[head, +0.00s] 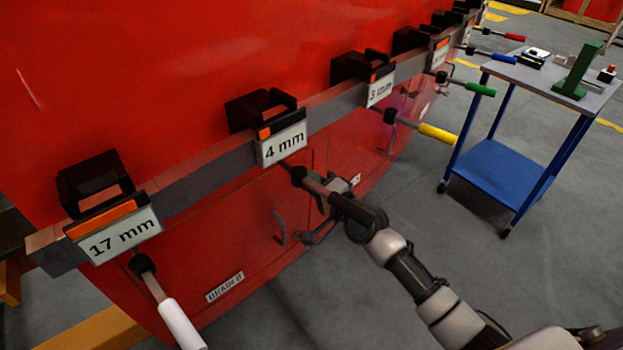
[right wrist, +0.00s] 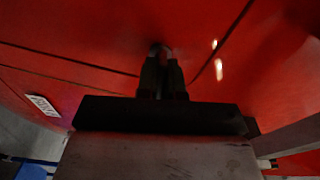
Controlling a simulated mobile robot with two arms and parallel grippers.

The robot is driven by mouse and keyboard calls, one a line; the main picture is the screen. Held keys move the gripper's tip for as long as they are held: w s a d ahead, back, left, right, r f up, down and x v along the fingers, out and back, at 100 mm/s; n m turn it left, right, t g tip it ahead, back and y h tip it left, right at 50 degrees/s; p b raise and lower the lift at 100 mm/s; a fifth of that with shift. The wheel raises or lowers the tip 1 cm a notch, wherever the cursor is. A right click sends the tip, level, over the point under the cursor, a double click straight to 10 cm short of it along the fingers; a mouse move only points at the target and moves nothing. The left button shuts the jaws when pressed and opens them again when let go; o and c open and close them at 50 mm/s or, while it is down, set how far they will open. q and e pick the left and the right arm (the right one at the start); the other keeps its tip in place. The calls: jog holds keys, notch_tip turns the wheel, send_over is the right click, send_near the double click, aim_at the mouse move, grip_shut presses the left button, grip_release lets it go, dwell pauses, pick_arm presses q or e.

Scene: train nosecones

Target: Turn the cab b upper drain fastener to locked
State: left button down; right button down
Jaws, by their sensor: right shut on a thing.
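My right arm reaches in from the lower right in the head view, and my right gripper (head: 322,198) is at the red cab side below the 4 mm sign. In the right wrist view my right gripper (right wrist: 162,68) has its two dark fingers close together, tips against the red panel beside a dark seam. It is shut on a small part at the panel, which I take for the drain fastener (right wrist: 166,50). The fingers hide most of it, so its locked or unlocked position cannot be read. My left gripper is in neither view.
Signs for 17 mm (head: 122,234), 4 mm (head: 284,145) and 3 mm (head: 380,89) hang along the grey rail. Tools with white (head: 183,325) and yellow (head: 437,133) handles stick out below. A blue cart (head: 510,172) stands at the right, with open floor before it.

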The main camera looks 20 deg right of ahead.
jog(key=shift+m, duration=1)
jog(key=c, duration=1.3)
grip_release()
jog(key=shift+o, duration=0.2)
jog(key=shift+f, duration=0.1)
jog(key=v, duration=1.1)
jog(key=shift+b, duration=0.4)
jog(key=shift+w, duration=0.1)
